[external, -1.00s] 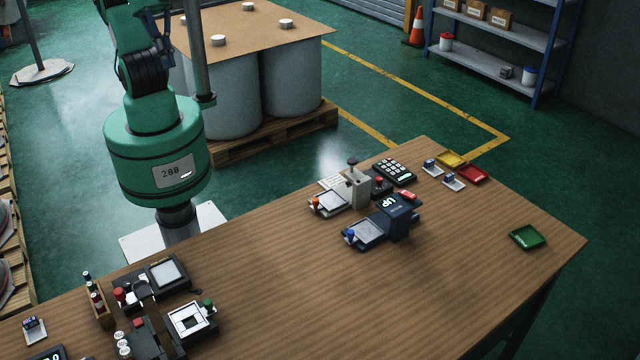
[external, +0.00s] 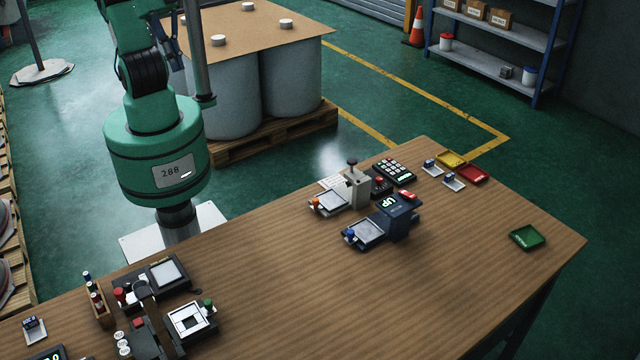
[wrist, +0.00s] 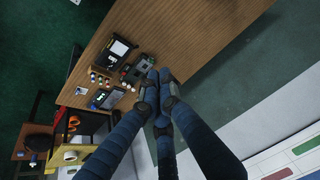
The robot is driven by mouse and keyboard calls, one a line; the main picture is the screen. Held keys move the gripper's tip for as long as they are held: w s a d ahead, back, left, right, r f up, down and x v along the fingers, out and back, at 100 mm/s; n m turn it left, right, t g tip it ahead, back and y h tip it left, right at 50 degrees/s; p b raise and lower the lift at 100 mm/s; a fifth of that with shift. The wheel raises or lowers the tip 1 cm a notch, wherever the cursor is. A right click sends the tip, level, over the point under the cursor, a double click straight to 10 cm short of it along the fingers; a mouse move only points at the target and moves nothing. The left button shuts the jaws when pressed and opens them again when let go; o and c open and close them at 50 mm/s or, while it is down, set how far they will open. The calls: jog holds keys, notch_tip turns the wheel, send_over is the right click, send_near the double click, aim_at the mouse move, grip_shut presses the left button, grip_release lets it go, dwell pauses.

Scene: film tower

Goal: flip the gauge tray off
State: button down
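A dark blue gauge (external: 398,218) with a lit green display, apparently reading "UP", stands on the middle of the wooden bench. A pale flat tray (external: 365,232) with a blue knob (external: 350,235) sits at its front left; I take this as the gauge tray. A small red part shows on top of the gauge. My gripper has blue fingers, drawn together and empty in the wrist view (wrist: 158,90). In the external view my fingers (external: 176,55) are partly hidden behind the arm and a pole, well away from the gauge.
A grey press (external: 357,186) with an orange-knobbed plate stands close behind the gauge. A keypad (external: 395,172) and yellow, red and green (external: 527,237) trays lie to the right. Black fixtures (external: 190,320) crowd the left of the bench. The bench between is clear.

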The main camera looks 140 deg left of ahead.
aim_at(349, 242)
jog(key=w+a+f+m+g+y, duration=0.1)
jog(key=w+a+f+m, duration=0.2)
jog(key=w, duration=0.4)
jog(key=w+a+f+m+g+y, duration=0.2)
jog(key=w+a+f, duration=0.1)
jog(key=w+f, duration=0.4)
jog(key=w+a+f+m+g+y, duration=0.1)
jog(key=w+a+f+m, duration=0.15)
jog(key=w, duration=0.55)
jog(key=w+a+f+m+y, duration=0.1)
jog(key=w+f, duration=0.3)
jog(key=f, duration=0.5)
jog(key=w+a+f+m+g+y+p, duration=0.1)
jog(key=w+a+f+m, duration=0.3)
jog(key=f, duration=0.6)
jog(key=w+a+f+m+g+y, duration=0.1)
jog(key=w+a+f+m+y, duration=0.1)
jog(key=f, duration=0.8)
jog(key=w+m, duration=0.1)
jog(key=w, duration=0.1)
jog(key=shift+w+a, duration=0.25)
jog(key=shift+w, duration=0.05)
jog(key=shift+a+f, duration=0.1)
jog(key=shift+f, duration=0.1)
